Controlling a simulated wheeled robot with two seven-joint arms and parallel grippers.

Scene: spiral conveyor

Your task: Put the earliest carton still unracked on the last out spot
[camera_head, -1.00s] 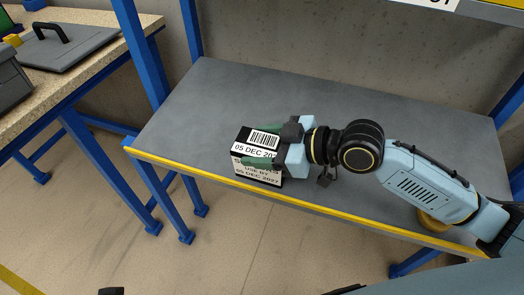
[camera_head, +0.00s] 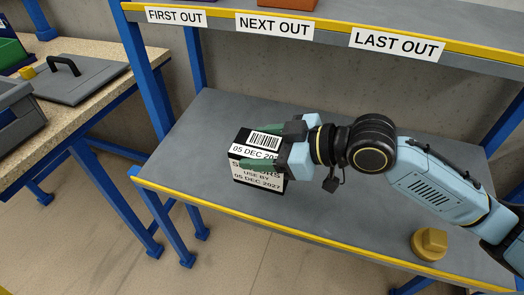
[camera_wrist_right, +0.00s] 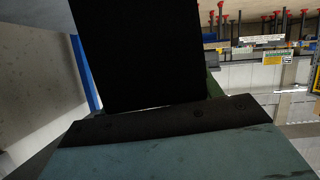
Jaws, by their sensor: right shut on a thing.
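A black and white carton (camera_head: 258,178) with a barcode and a label reading use by 05 DEC 2027 is at the left part of the lower grey shelf. My right gripper (camera_head: 268,147) is shut on it, with green fingers on either side. In the right wrist view the carton (camera_wrist_right: 138,50) is a dark block in front of the gripper. Above, the upper shelf's edge carries the labels FIRST OUT (camera_head: 176,16), NEXT OUT (camera_head: 274,27) and LAST OUT (camera_head: 397,43). My left gripper is not in view.
A mustard-yellow knob-like object (camera_head: 430,243) stands on the lower shelf (camera_head: 350,225) at the right front. A dark object and an orange one (camera_head: 288,3) show partly above the first two labels. A workbench (camera_head: 95,95) with a grey lid (camera_head: 70,78) is at left. Blue posts frame the shelves.

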